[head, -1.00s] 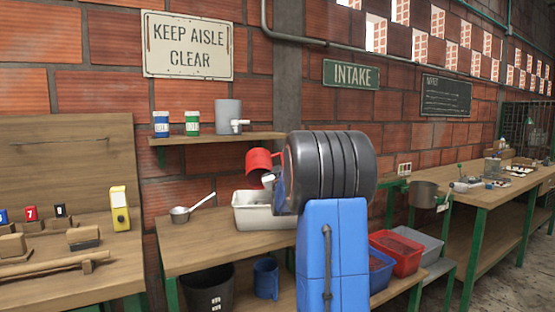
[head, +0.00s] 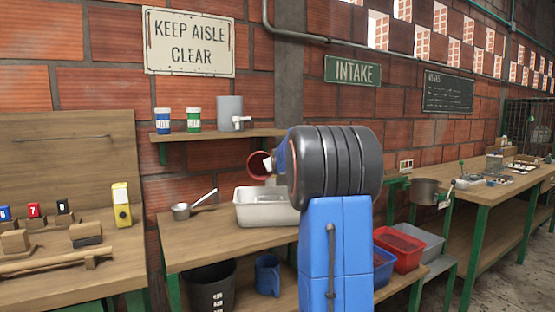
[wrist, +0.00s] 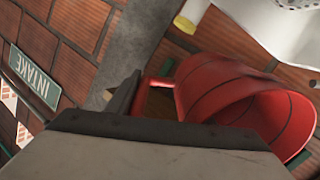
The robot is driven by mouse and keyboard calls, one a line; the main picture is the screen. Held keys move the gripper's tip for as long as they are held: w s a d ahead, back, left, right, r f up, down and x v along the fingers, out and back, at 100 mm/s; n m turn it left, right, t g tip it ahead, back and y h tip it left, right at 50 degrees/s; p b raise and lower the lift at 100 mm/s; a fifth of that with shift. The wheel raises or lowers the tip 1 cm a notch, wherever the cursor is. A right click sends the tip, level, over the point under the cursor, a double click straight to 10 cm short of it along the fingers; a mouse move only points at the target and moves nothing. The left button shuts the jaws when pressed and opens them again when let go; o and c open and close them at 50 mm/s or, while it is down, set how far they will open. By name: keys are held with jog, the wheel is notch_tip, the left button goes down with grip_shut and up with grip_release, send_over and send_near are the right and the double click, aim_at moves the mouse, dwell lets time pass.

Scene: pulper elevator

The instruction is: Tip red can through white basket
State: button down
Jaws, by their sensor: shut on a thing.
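The red can (head: 259,165) is held in the air above the white tub (head: 262,208) on the bench. It lies tilted on its side, its open mouth facing left and toward the head camera. In the wrist view the red can (wrist: 225,95) fills the right half, and its inside looks red. My gripper (wrist: 135,95) is shut on the can's handle; only a dark finger shows there, and my arm hides most of the grip in the head view. A white thing with small holes (wrist: 290,15), possibly the white basket, is cropped at the wrist view's top right.
A metal ladle (head: 190,207) lies left of the tub. A shelf (head: 215,133) above holds two small jars and a grey container with a tap (head: 230,112). A black bucket (head: 208,285) and blue jug (head: 267,275) stand below. Red bin (head: 400,250) is at right.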

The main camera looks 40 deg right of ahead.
jog(key=shift+w+d+g+y, duration=0.4)
jog(key=shift+w+g+y, duration=0.2)
jog(key=shift+g, duration=0.3)
jog(key=shift+w+d+f+g+y, duration=0.15)
jog(key=shift+w+d+g+y, duration=0.1)
jog(key=shift+g+y, duration=0.55)
jog(key=shift+w+d+f+g+y, duration=0.1)
jog(key=shift+w+g+y, duration=0.3)
jog(key=shift+g, duration=0.6)
jog(key=s+a+f+g+y, duration=0.2)
jog(key=s+f+g+y, duration=0.1)
jog(key=f+g+y, duration=0.3)
jog(key=shift+s+a+f+g, duration=0.2)
jog(key=shift+s+g, duration=0.15)
jog(key=shift+g, duration=0.75)
jog(key=shift+s, duration=0.1)
